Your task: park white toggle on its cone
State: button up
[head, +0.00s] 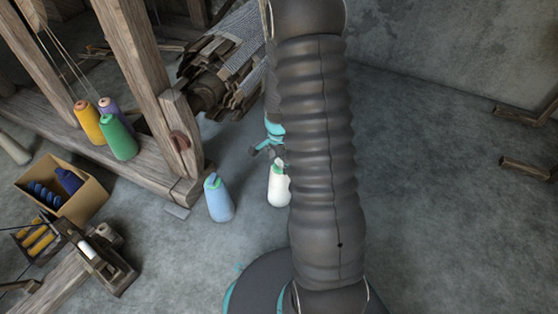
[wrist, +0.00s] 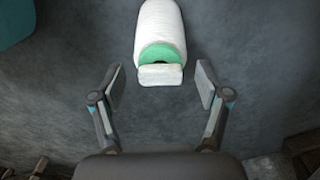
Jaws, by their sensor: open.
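The white cone (head: 278,188) stands on the floor in the head view, its right side partly behind my arm. In the wrist view the white cone (wrist: 160,22) is at the top centre with its green tip (wrist: 163,52) towards me. The white toggle (wrist: 160,75), a small pale block, is at that green tip. I cannot tell whether it is fully seated. My gripper (wrist: 159,83) is open, with a finger on each side of the toggle and a clear gap to both. In the head view my gripper is largely hidden by my arm.
A blue cone (head: 219,202) stands left of the white one. A cardboard box (head: 83,205) is at the left. Floor to the right is mostly clear.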

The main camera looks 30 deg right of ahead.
jog(key=shift+r, duration=0.1)
notch_tip(320, 180, up, 12)
dwell(0.5)
